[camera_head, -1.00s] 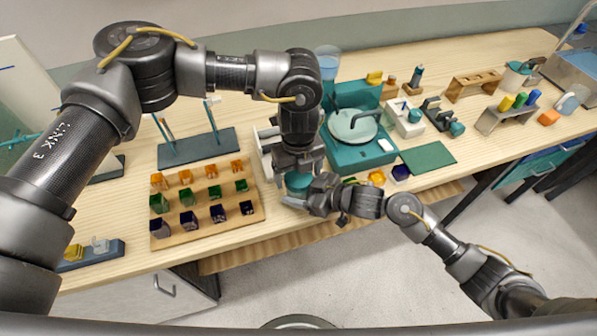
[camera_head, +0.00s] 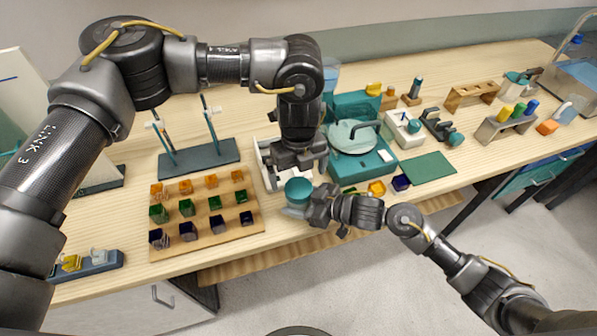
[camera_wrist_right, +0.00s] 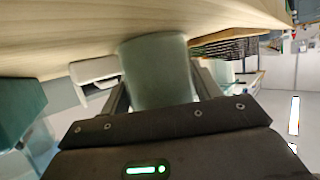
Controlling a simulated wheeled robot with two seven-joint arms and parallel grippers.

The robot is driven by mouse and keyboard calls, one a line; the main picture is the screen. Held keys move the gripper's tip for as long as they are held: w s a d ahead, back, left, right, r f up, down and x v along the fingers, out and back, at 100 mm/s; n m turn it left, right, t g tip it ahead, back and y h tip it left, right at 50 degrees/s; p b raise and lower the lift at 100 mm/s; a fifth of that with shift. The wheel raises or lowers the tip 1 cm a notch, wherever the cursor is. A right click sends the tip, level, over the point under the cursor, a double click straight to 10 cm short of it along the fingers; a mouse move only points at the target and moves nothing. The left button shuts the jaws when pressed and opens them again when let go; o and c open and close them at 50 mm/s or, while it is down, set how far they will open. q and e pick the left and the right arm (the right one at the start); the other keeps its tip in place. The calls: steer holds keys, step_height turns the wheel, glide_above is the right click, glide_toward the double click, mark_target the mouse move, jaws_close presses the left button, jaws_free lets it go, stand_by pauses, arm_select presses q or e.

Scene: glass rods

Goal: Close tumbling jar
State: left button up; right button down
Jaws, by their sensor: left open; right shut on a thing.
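The tumbling jar (camera_head: 292,211) is near the table's front edge, with a teal round lid (camera_head: 298,188) at its top. The lid appears to sit on the jar, but I cannot tell how tightly. My right gripper (camera_head: 308,208) is shut on the jar from the right. In the right wrist view the jar (camera_wrist_right: 158,72) is a pale green cylinder between the two fingers. My left gripper (camera_head: 298,168) is open and empty, just behind and above the lid, apparently apart from it.
A white frame (camera_head: 268,177) stands behind the jar, partly hidden by my left gripper. A wooden tray (camera_head: 180,250) with several coloured glass pieces lies to the left. A teal machine (camera_head: 375,165) stands close behind on the right, with a green mat (camera_head: 428,168) beside it.

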arm_select(q)
step_height(320, 180, up, 12)
stand_by(0.6)
arm_select(e)
steer(key=shift+c, duration=1.3)
jaws_free()
arm_select(q)
steer(key=shift+f+b, duration=0.7)
steer(key=shift+f, duration=0.05)
arm_select(e)
steer(key=v, duration=1.1)
steer(key=shift+a, duration=0.1)
